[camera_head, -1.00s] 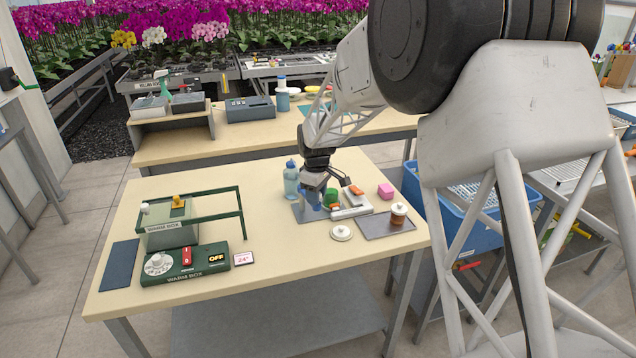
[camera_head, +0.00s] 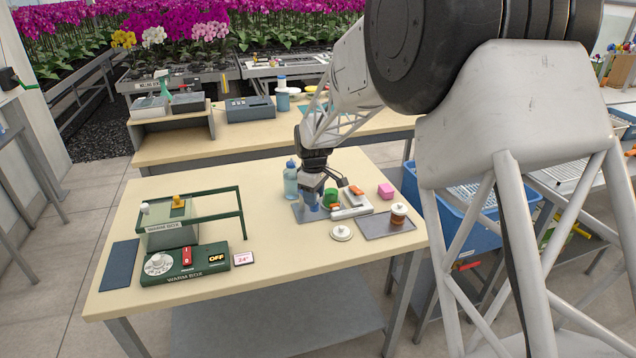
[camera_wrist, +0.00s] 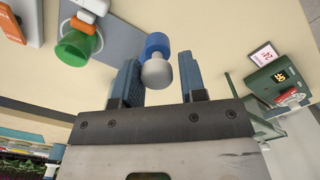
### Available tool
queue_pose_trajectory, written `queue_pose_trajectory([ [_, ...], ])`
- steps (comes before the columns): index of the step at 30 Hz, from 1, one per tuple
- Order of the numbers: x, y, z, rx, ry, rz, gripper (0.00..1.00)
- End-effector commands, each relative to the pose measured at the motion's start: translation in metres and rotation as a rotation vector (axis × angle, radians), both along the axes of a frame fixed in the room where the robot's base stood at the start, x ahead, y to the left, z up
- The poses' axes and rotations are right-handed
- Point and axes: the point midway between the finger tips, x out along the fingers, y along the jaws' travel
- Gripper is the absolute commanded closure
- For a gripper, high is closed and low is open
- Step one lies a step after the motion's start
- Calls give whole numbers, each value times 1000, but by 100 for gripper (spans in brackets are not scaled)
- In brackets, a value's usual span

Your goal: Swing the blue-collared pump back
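In the wrist view a blue collar (camera_wrist: 157,44) with a pale grey rounded knob (camera_wrist: 157,72) lies just ahead of and between my gripper's fingers. I take this to be the blue-collared pump. My gripper (camera_wrist: 160,82) is open, with a blue-grey finger on each side of the knob and a gap to both. In the head view my gripper (camera_head: 313,204) points down low over the left part of a grey mat (camera_head: 300,214). There the arm and fingers largely hide the blue-collared piece.
A green-collared piece (camera_head: 331,195) and a white block with an orange top (camera_head: 355,194) stand close right of the gripper. A blue-capped bottle (camera_head: 291,182) stands behind left. A brown-and-white jar (camera_head: 398,214) sits on a grey tray (camera_head: 375,228). The warm box (camera_head: 185,262) is left; mid-table is clear.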

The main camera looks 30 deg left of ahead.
Motion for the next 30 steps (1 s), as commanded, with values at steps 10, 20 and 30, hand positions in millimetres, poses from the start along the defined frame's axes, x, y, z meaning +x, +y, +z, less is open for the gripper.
queue_pose_trajectory([
  [10, -3, 3, 0, 0, 0, 0, 62],
  [20, -5, 6, 0, 0, 0, 1, 62],
  [30, -6, 8, 0, 0, 0, 0, 62],
])
